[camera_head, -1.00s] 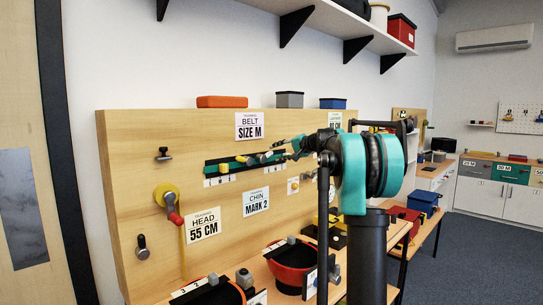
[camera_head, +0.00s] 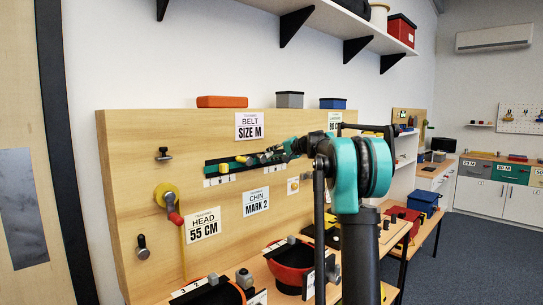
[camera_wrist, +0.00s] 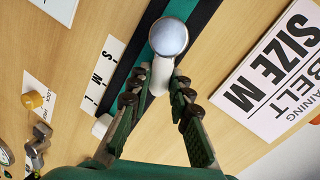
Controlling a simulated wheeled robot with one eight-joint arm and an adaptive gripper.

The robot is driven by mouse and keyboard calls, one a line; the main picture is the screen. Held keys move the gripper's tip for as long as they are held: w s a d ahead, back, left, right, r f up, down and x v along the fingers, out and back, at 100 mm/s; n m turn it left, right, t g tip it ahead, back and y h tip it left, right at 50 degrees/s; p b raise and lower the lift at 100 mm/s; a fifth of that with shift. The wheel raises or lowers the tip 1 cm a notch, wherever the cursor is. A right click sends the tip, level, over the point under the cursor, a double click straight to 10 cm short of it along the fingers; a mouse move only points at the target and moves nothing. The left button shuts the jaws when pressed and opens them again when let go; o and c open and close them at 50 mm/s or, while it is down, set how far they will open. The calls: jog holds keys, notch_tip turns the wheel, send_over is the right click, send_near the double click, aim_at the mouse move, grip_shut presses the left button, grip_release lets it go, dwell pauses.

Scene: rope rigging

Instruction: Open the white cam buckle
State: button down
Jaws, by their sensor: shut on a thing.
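The white cam buckle (camera_wrist: 161,78) sits on a green and black strap (camera_wrist: 128,72) fixed to the wooden board, seen in the wrist view. A pale stem ends in a rounded grey-blue knob (camera_wrist: 168,38). My gripper (camera_wrist: 156,88) has a finger on each side of the white stem and is shut on it. The contact points are partly hidden by the fingers. In the head view my gripper (camera_head: 270,156) is at the strap (camera_head: 228,165), and the buckle is too small to make out there.
A "BELT SIZE M" sign (camera_head: 250,126) is above the strap and a "CHIN MARK 2" sign (camera_head: 256,202) below. A yellow reel (camera_head: 166,194) is on the board's left. A red bowl-shaped item (camera_head: 290,268) stands on the bench below.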

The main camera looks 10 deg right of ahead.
aim_at(258, 149)
jog(key=shift+r, duration=0.1)
dwell(0.3)
jog(key=n, duration=0.1)
jog(key=a+r+n+t+h, duration=0.1)
jog(key=n, duration=0.1)
jog(key=s+n+h, duration=0.1)
jog(key=n, duration=0.1)
jog(key=shift+s+a+r+t, duration=0.1)
jog(key=shift+a+r+t, duration=0.2)
jog(key=shift+r+t, duration=0.1)
jog(key=n, duration=0.1)
jog(key=a+n+h, duration=0.1)
jog(key=shift+s+r+n+t, duration=0.3)
jog(key=shift+s+n+t, duration=0.1)
jog(key=shift+s+a+n+t+h, duration=0.2)
jog(key=shift+a+n+t, duration=0.1)
jog(key=shift+n, duration=0.4)
jog(key=shift+s+a+n+t+h, duration=0.1)
jog(key=shift+s+a+n+t, duration=0.15)
jog(key=shift+n, duration=0.45)
jog(key=c, duration=1.4)
grip_release()
jog(key=shift+a, duration=0.1)
jog(key=shift+o, duration=0.2)
